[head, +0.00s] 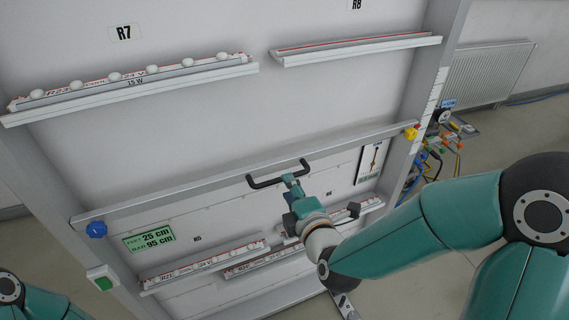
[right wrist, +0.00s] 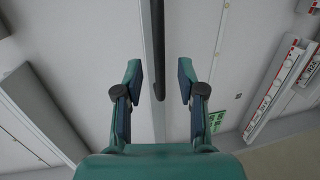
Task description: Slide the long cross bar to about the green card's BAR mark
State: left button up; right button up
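The long cross bar (head: 180,190) is a grey bar spanning the frame, between a blue knob (head: 97,229) at its left end and a yellow knob (head: 411,133) at its right end. A black handle (head: 266,183) sits near its middle. The green card (head: 148,238) below the bar reads FEET 25 cm and BAR 95 cm. My right gripper (head: 292,179) is at the handle. In the right wrist view my right gripper (right wrist: 158,80) is open, with the dark handle (right wrist: 158,50) between its fingers; contact is not visible. My left gripper is out of view.
A white scale (head: 433,95) runs up the right post; its figures are unreadable. Lamp strips (head: 130,83) lie on shelves above and below the bar. Cables and tools (head: 445,140) lie beyond the right post.

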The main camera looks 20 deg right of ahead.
aim_at(276, 169)
jog(key=p+x, duration=0.2)
jog(key=x, duration=0.3)
grip_shut()
dwell(0.3)
jog(key=shift+f, duration=0.1)
